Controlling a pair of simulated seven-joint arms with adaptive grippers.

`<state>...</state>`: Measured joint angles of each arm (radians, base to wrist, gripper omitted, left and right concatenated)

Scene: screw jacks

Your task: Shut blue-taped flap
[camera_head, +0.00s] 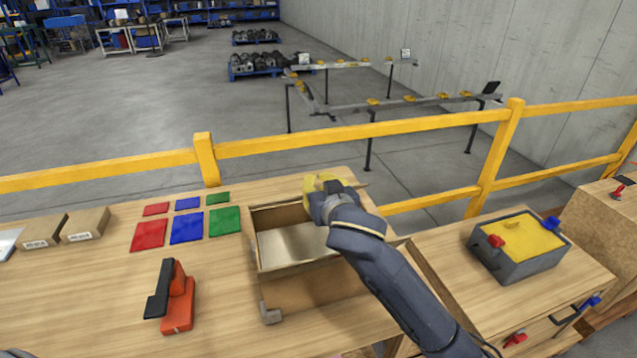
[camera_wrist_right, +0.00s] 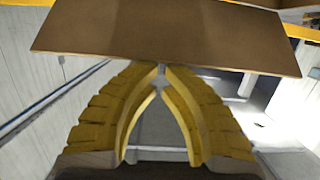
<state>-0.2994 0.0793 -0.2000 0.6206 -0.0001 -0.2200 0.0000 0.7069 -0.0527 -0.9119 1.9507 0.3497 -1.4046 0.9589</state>
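An open cardboard box (camera_head: 262,222) stands on the wooden table in the head view, its pale inside showing. Its front side (camera_head: 315,290) faces me. I see no blue tape on any flap; my right arm covers the box's right part. My right gripper (camera_head: 322,183) is over the box's far right side. A brown cardboard panel (camera_wrist_right: 165,38), likely a flap, lies across just beyond the tips; contact is unclear. My left gripper is out of view.
A red and black tool (camera_head: 177,300) lies left of the box. Red, blue and green squares (camera_head: 187,228) lie behind it, with flat cartons (camera_head: 85,224) farther left. A grey bin (camera_head: 510,266) of yellow material stands right. A yellow rail (camera_head: 360,132) runs behind the table.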

